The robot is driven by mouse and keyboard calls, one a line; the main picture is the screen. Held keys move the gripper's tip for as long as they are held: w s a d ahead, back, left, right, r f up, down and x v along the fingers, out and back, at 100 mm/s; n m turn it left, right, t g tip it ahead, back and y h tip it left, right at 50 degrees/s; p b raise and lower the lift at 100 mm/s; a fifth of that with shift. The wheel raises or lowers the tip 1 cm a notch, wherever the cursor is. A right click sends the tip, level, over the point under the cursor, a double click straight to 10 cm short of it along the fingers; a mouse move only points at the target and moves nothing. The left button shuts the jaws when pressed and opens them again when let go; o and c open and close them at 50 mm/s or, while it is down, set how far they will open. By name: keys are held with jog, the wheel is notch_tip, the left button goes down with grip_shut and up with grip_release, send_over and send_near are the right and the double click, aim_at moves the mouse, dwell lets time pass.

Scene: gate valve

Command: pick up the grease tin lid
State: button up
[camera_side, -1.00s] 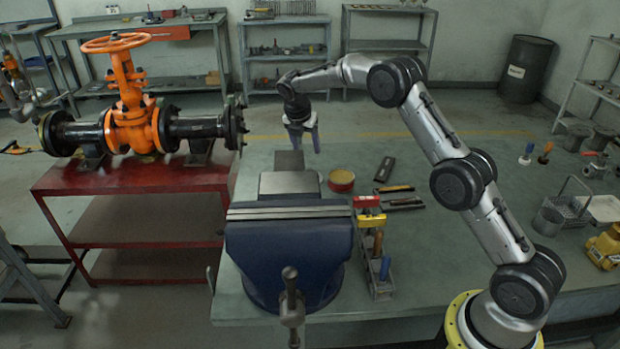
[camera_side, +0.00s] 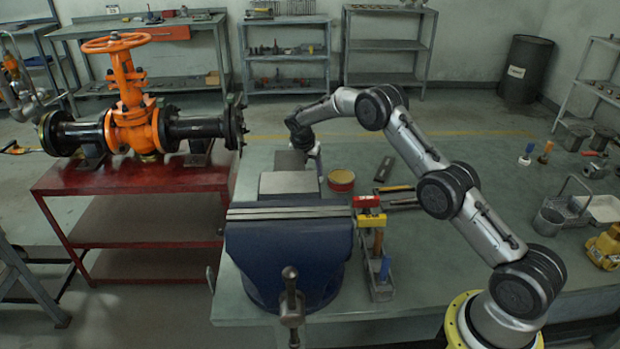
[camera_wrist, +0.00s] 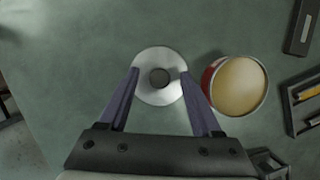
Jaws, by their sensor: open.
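The grease tin lid is a pale metal disc with a dark round knob (camera_wrist: 159,77) at its middle. It lies on the green bench top in the wrist view. My gripper (camera_wrist: 159,72) is open, with one finger at the left of the lid and one at the right, both overlapping its rim in the picture. I cannot tell whether they touch it. The open grease tin (camera_wrist: 240,87), red with tan grease, stands just right of the right finger. It also shows in the side view (camera_side: 341,181), where the vise hides the lid.
A blue vise (camera_side: 287,262) stands in front of my gripper in the side view. A tool caddy (camera_side: 379,275) stands right of the vise. A dark block (camera_wrist: 301,27) and a tray of pencil-like items (camera_wrist: 305,97) lie right of the tin. Bare bench lies left of the lid.

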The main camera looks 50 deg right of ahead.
jog(key=shift+c, duration=0.3)
grip_shut()
jog(key=shift+r, duration=0.1)
